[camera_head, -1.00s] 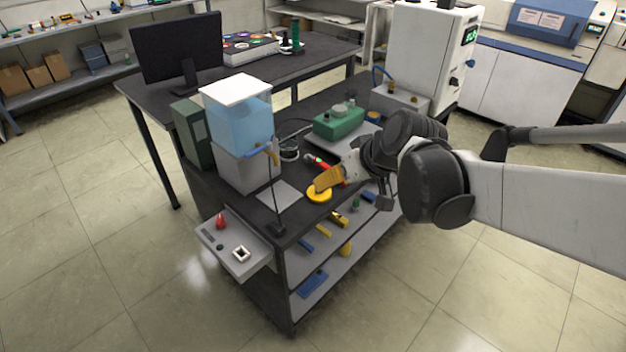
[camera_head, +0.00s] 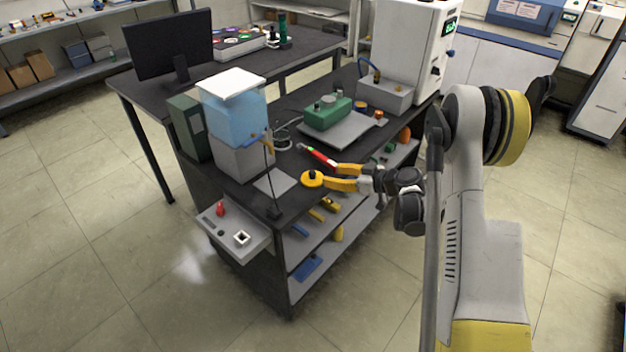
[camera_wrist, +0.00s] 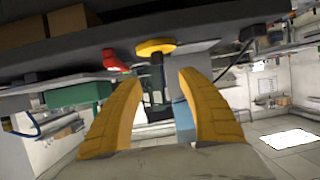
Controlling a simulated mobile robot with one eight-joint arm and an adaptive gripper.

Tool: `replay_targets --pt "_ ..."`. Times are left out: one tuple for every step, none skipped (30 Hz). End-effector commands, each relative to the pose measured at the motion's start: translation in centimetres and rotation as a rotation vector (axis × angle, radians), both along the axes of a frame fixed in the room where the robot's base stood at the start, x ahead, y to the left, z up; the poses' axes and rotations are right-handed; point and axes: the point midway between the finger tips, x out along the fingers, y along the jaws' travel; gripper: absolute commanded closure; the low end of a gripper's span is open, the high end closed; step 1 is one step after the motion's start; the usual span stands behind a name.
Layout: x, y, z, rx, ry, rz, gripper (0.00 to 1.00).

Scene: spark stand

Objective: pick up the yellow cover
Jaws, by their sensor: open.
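The yellow cover (camera_head: 312,180) is a round disc with a black knob on top, lying flat near the front edge of the dark bench. My gripper (camera_head: 332,175) is just right of it, with two yellow fingers spread and pointing at it. One finger runs close to the disc's right rim; I cannot tell if they touch. In the wrist view, which looks upside down, the cover (camera_wrist: 155,48) is beyond the fingertips (camera_wrist: 158,82), and its black knob shows between the fingers. Nothing is held.
A red tool (camera_head: 318,155) lies behind the fingers. A grey plate (camera_head: 274,182) and a blue water tank (camera_head: 235,125) are to the left. A green box (camera_head: 328,115) stands on a grey tray (camera_head: 338,138) behind. A shelf (camera_head: 320,245) with several small items is below.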

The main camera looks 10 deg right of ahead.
Motion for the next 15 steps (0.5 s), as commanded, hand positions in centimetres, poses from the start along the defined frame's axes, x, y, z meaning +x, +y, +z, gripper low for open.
replay_targets --pt "0.5 0.5 -0.5 0.0 0.0 0.002 0.53" --pt "0.9 0.8 -0.7 0.0 0.0 0.003 0.53" --pt "1.3 1.3 -1.0 0.001 0.002 0.004 0.53" --pt "1.7 1.6 -1.2 0.0 0.001 0.003 0.53" --pt "2.1 1.9 -1.4 0.0 0.001 0.003 0.53" --pt "2.6 2.2 -1.7 0.0 0.001 0.003 0.53" --pt "2.9 2.4 -1.8 0.0 0.001 0.003 0.53" --pt "3.1 2.6 -1.9 0.0 0.001 0.003 0.53" --pt "3.4 2.8 -2.0 0.001 0.002 0.001 0.53" --pt "3.5 2.9 -2.1 0.0 0.002 0.001 0.53" --pt "3.7 3.0 -2.2 0.0 0.002 0.001 0.53" --pt "3.9 3.2 -2.4 0.0 0.002 0.001 0.53" --pt "4.1 3.3 -2.5 0.0 0.002 0.001 0.53" --pt "4.4 3.5 -2.8 0.0 0.003 0.001 0.53" --pt "4.8 3.8 -3.2 0.0 0.003 0.001 0.53"
